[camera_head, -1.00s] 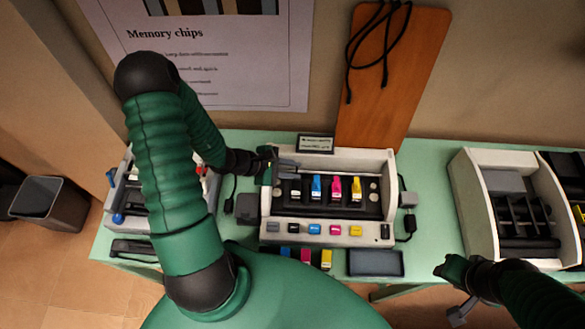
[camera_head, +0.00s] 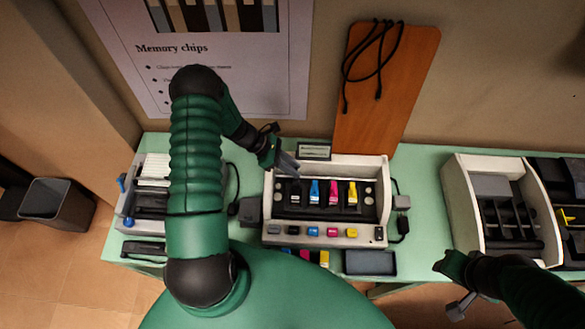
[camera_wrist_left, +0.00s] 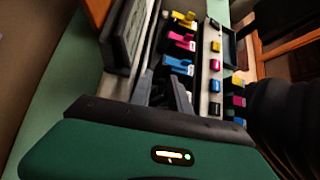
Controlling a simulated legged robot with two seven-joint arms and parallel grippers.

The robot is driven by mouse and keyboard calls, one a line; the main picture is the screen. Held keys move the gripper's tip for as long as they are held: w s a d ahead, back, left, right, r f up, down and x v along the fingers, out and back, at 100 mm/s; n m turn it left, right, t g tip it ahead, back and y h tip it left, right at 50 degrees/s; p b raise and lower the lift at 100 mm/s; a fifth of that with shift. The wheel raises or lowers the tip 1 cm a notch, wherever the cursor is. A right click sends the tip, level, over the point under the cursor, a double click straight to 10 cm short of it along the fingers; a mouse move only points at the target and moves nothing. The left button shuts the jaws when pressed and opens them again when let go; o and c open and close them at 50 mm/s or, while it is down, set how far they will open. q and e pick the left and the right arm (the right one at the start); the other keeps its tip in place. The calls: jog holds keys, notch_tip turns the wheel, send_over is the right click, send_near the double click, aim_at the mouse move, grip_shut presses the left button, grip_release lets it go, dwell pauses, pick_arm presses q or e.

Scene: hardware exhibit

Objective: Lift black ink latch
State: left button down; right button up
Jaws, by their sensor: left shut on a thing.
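The open printer tray (camera_head: 325,213) holds a row of ink cartridges: black (camera_head: 296,193), cyan (camera_head: 314,190), magenta (camera_head: 333,191) and yellow (camera_head: 352,193). My left gripper (camera_head: 289,165) is at the back left of this row, just behind the black cartridge. In the left wrist view its grey fingers (camera_wrist_left: 166,95) are close together beside the cyan cartridge (camera_wrist_left: 178,66), at the black end of the row. They hide the black latch between them. My right gripper (camera_head: 452,285) is low at the right, away from the printer, and its jaws are unclear.
A row of coloured buttons (camera_head: 314,231) lies along the printer's front. A dark tray (camera_head: 369,262) and spare cartridges (camera_head: 314,256) are in front. A small sign (camera_head: 314,150) stands behind.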

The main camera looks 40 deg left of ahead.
pick_arm(q)
jog(key=shift+w+a+r, duration=0.1)
jog(key=shift+w+a, duration=0.05)
jog(key=shift+w, duration=0.2)
jog(key=c, duration=1.5)
grip_release()
jog(key=shift+c, duration=0.2)
jog(key=shift+o, duration=1)
jog(key=shift+s+f, duration=0.1)
jog(key=shift+f, duration=0.1)
jog(key=b+v, duration=0.4)
jog(key=v, duration=1.2)
jog(key=shift+a+r, duration=0.25)
jog(key=shift+a, duration=0.05)
